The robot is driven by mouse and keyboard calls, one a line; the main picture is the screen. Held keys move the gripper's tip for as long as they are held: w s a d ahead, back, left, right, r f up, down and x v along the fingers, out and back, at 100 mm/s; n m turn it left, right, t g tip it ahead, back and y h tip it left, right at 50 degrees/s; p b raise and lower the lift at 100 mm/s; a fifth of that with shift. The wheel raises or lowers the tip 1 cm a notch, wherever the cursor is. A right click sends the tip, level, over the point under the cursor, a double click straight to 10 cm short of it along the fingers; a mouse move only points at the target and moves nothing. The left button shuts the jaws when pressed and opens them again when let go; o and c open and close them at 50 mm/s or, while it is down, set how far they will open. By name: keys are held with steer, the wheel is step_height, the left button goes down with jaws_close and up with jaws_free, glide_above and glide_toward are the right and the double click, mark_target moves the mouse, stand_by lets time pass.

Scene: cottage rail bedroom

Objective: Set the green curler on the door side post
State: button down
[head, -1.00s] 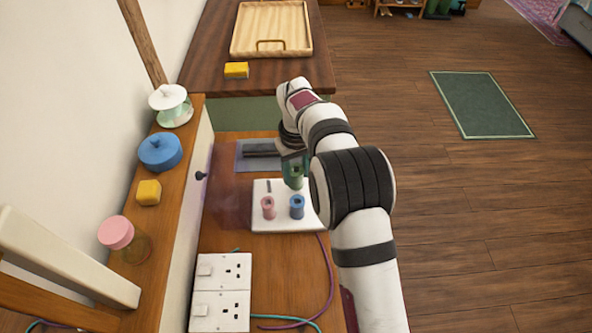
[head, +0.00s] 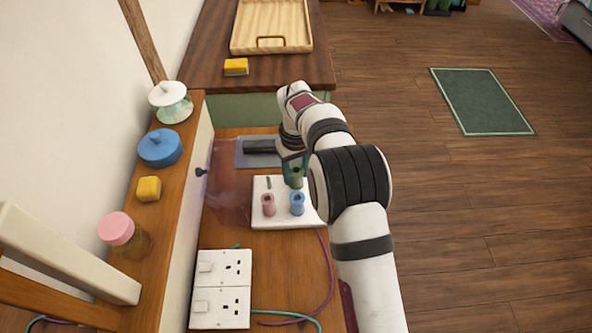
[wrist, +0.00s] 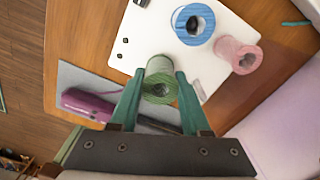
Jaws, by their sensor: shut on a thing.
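The green curler (head: 296,177) is between the fingers of my gripper (head: 292,162), which is shut on it. In the wrist view the curler (wrist: 160,87) shows its open end, between the two teal fingertips (wrist: 160,78). It is at the far right part of the white plate (head: 262,219); I cannot tell whether it touches the plate or a post. A pink curler (head: 268,205) and a blue curler (head: 297,204) stand upright on the plate. A thin grey post (head: 269,183) stands bare at the plate's far left.
A grey mat (head: 243,160) with a dark curling iron (head: 260,146) lies behind the plate. A translucent purplish patch (head: 228,175) is left of it. A double socket block (head: 221,289) and cables are in front. A ledge (head: 176,210) with jars runs along the left.

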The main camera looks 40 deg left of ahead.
steer(key=shift+f, duration=0.5)
steer(key=shift+c, duration=1.4)
jaws_free()
step_height(320, 180, up, 16)
steer(key=shift+f, duration=0.1)
